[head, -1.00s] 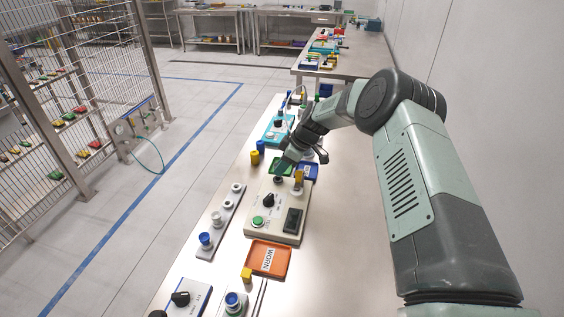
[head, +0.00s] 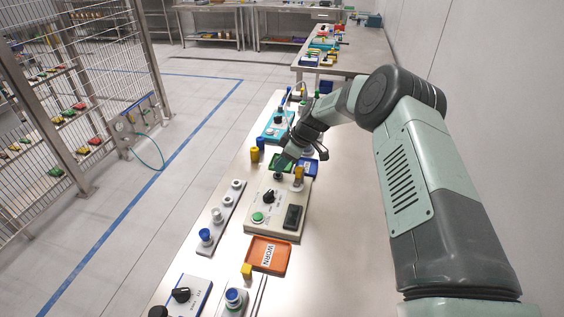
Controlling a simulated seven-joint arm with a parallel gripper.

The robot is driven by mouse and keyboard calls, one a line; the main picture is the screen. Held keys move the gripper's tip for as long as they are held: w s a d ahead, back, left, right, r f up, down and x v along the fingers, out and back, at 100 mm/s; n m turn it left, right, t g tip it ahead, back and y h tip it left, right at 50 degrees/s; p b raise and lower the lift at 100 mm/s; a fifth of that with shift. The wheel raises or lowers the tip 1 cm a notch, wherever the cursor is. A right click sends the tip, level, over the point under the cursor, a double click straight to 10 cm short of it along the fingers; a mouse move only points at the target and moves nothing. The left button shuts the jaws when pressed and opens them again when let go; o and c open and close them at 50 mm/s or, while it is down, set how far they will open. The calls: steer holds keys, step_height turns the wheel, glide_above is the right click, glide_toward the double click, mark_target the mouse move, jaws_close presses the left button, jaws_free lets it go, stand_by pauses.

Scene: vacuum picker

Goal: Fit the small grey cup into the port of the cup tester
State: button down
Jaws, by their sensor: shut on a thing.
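The cup tester (head: 273,228) is a beige box on the bench, with a black knob, a green button, a dark display window and a yellow part at its back right. My gripper (head: 279,170) points down over the back left of the tester. It is shut on the small grey cup (head: 278,177), which shows only as a small dark grey bit under the fingers. The port is hidden below the cup and gripper. I cannot tell whether the cup touches the port or is in it.
An orange tray marked WORN (head: 267,255) lies in front of the tester. A grey rack (head: 219,222) with several cups stands to its left. Yellow and blue pieces stand at the back left. The bench right of the tester is clear.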

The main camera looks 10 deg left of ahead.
steer(key=shift+f, duration=1.2)
stand_by(0.7)
steer(key=c, duration=0.8)
jaws_free()
steer(key=shift+v, duration=3)
